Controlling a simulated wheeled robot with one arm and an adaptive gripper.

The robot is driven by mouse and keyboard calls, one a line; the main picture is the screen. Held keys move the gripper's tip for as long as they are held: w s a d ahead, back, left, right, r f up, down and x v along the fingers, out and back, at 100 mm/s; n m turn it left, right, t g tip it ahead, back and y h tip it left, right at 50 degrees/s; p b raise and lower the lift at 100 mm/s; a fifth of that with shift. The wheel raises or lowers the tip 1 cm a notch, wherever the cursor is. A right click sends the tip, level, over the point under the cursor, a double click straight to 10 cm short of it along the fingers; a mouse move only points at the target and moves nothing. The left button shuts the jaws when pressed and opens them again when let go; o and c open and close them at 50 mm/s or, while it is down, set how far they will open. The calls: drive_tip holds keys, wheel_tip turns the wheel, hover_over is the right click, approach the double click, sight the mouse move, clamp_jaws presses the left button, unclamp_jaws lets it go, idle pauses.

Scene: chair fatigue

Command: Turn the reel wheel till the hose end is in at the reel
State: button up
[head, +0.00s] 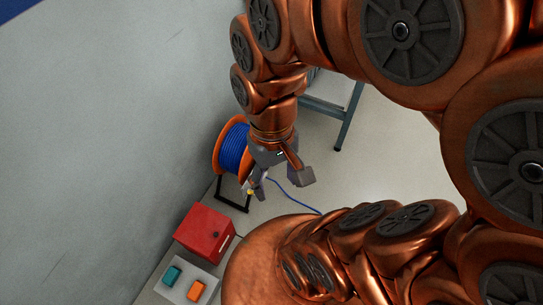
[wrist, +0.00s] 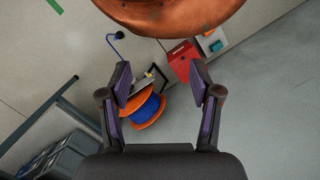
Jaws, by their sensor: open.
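The reel (head: 235,147) has orange flanges and blue hose wound on it; it stands on a dark frame by the wall. In the wrist view, the reel (wrist: 148,108) lies beyond and between my fingers. A small yellowish part (wrist: 151,74) shows beside it; I cannot tell if it is the wheel's handle. A length of blue hose (head: 296,201) runs out over the floor. In the wrist view, a blue piece, perhaps the hose end (wrist: 119,35), lies on the floor away from the reel. My gripper (head: 282,184) is open and empty, in front of the reel.
A red box (head: 205,233) stands beside the reel. A pale panel with a teal block (head: 172,275) and an orange block (head: 196,291) is near it. A blue-grey bench frame (head: 347,115) stands behind. The wall (head: 110,130) bounds the left; pale floor is open to the right.

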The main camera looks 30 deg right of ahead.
drive_tip(key=w+a+f+m+g+y+b, duration=0.1)
drive_tip(key=w+a+f+m+y+b, duration=0.25)
drive_tip(key=w+f+b, duration=0.35)
drive_tip(key=w+a+f+m+g+y+b, duration=0.1)
drive_tip(key=w+a+f+m+y+b, duration=0.15)
drive_tip(key=w+f+y+b, duration=0.4)
drive_tip(key=w+d+f+m+t+y+b, duration=0.4)
drive_tip(key=w+f+m+b, duration=0.55)
drive_tip(key=f, duration=0.65)
drive_tip(key=w+d+f+m+t+b, duration=0.45)
drive_tip(key=d+f, duration=0.25)
drive_tip(key=f, duration=0.2)
drive_tip(key=w+d+f+m+t+b, duration=0.3)
drive_tip(key=w+d+f+t+b, duration=0.15)
drive_tip(key=d+f, duration=0.35)
drive_tip(key=s+d+f+m+t+h+b, duration=0.1)
drive_tip(key=d+f+m+t+h+b, duration=0.3)
drive_tip(key=d+f, duration=0.5)
drive_tip(key=s+d+f+m+t+h+b, duration=0.1)
drive_tip(key=d+f+m+t+b, duration=0.3)
drive_tip(key=d+f, duration=0.55)
drive_tip(key=w+a+f+m+g+b, duration=0.1)
drive_tip(key=w+a+f+b, duration=0.1)
drive_tip(key=w+a, duration=0.4)
drive_tip(key=shift+w+f+b, duration=0.25)
drive_tip(key=shift+w+b, duration=0.2)
drive_tip(key=shift+b, duration=0.25)
